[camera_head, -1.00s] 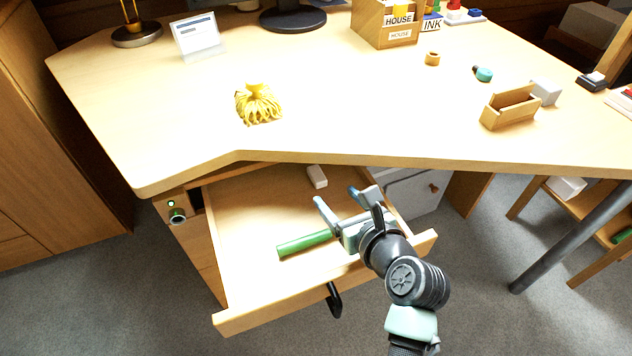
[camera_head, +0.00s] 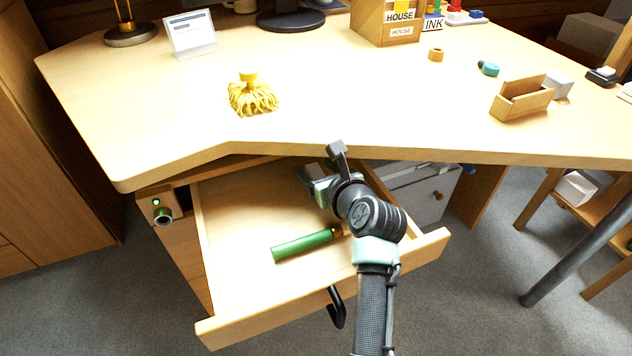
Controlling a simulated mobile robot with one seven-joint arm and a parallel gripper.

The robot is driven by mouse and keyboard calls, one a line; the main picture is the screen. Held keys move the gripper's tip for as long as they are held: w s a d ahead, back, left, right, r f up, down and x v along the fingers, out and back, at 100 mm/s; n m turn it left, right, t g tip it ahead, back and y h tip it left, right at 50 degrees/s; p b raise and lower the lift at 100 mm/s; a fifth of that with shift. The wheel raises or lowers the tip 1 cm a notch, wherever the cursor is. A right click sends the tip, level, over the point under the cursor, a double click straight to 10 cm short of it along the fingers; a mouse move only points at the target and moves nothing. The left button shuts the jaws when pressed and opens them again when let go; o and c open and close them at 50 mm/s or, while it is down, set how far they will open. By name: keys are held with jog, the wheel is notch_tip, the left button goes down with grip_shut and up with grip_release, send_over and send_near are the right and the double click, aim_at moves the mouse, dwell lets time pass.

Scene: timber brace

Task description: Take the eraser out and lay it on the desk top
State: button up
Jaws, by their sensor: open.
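The drawer (camera_head: 235,240) under the desk is pulled open. My gripper (camera_head: 316,174) is open at the back of the drawer, close under the front edge of the desk top (camera_head: 160,120). The white eraser is not clearly visible now; my gripper covers the spot where it lay at the back of the drawer. I cannot tell whether the fingers are around the eraser or above it.
A green cylinder (camera_head: 302,245) lies in the drawer below my gripper. On the desk, a yellow tasselled object (camera_head: 252,97), a wooden box (camera_head: 522,98) and a wooden ring (camera_head: 436,54) stand apart. The desk's middle is clear.

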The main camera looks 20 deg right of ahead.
jog(key=shift+w+f, duration=0.1)
jog(key=shift+w, duration=0.3)
jog(key=shift+c, duration=0.2)
grip_shut()
